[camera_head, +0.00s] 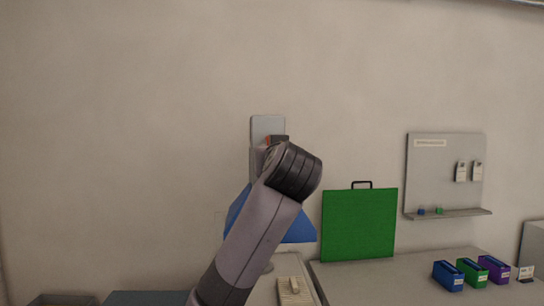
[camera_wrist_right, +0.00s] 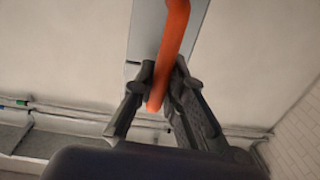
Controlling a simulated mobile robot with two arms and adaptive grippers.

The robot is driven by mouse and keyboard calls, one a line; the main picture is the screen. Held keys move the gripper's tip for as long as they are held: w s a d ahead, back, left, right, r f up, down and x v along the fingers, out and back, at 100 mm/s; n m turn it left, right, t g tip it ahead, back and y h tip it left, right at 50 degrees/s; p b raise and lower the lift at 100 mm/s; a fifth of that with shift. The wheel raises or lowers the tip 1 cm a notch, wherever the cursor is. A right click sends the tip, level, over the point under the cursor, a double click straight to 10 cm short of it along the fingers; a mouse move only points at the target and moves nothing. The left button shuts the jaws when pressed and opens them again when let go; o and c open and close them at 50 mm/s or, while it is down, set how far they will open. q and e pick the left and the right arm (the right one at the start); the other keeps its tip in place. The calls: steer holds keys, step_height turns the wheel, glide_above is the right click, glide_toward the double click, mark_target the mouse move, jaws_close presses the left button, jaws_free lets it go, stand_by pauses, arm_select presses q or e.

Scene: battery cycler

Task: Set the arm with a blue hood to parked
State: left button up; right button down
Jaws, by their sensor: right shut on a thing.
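The blue hood (camera_head: 297,230) shows in the head view behind my right arm, which hides its middle. A grey plate (camera_head: 267,125) is on the wall above it. In the right wrist view an orange bar (camera_wrist_right: 174,45) runs down in front of a grey panel (camera_wrist_right: 146,35). My right gripper (camera_wrist_right: 158,88) is shut on the orange bar near its lower end. In the head view only a small orange patch shows beside the wrist, and the fingers are mostly hidden. My left gripper is in neither view.
A green panel with a black handle (camera_head: 358,225) stands right of the hood. Blue, green and purple boxes (camera_head: 471,273) sit on the counter (camera_head: 385,282) at right. A grey board with a ledge (camera_head: 445,170) hangs above. A beige item (camera_head: 294,291) lies below the hood.

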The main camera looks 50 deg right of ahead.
steer(key=shift+r, duration=0.2)
steer(key=c, duration=1.6)
jaws_free()
steer(key=shift+w+f, duration=0.1)
steer(key=v, duration=1.2)
